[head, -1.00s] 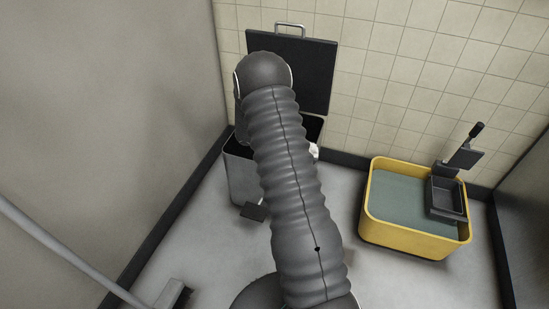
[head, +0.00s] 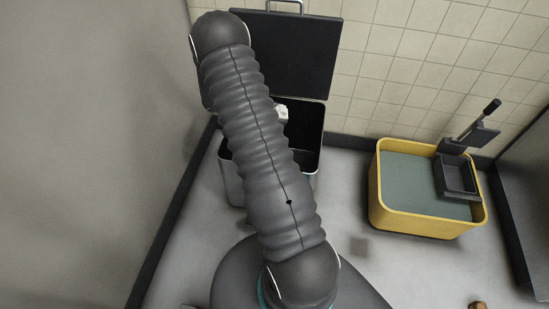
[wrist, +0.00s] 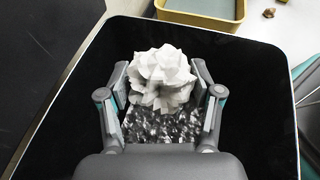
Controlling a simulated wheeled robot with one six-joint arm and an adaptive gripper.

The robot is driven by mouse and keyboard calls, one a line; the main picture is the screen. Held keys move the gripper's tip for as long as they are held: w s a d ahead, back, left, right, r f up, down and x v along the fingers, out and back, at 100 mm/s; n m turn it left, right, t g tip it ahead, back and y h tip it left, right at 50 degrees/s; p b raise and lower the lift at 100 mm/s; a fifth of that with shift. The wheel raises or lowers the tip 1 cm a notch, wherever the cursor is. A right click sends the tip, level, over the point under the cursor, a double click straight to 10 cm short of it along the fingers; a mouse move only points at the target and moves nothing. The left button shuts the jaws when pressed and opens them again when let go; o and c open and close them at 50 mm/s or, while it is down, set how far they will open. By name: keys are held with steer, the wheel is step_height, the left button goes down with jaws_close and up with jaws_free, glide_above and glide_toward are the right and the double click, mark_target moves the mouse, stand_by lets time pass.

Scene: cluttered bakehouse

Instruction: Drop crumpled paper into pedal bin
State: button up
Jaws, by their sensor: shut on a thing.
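The crumpled paper (wrist: 160,78) is a white, faceted ball between the two fingers of my gripper (wrist: 162,92) in the wrist view. My gripper is shut on it. In the head view a bit of the white paper (head: 282,114) shows beside my arm, against the bin's dark opening; my gripper is hidden behind the arm there. The pedal bin (head: 233,185) stands against the tiled wall with its black lid (head: 290,55) raised. In the wrist view the bin's pale rim (wrist: 235,37) surrounds the paper, with the dark inside behind it. The paper's height relative to the rim is unclear.
A yellow tub (head: 425,225) with a grey-green inside stands right of the bin. A small brown lump (head: 478,305) lies on the floor at lower right. A plain wall is close on the left.

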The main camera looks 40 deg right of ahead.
steer(key=shift+f+b, duration=1.25)
steer(key=shift+f, duration=1.1)
steer(key=o, duration=0.8)
steer(key=shift+a, duration=0.1)
steer(key=v, duration=1.2)
steer(key=shift+r, duration=0.1)
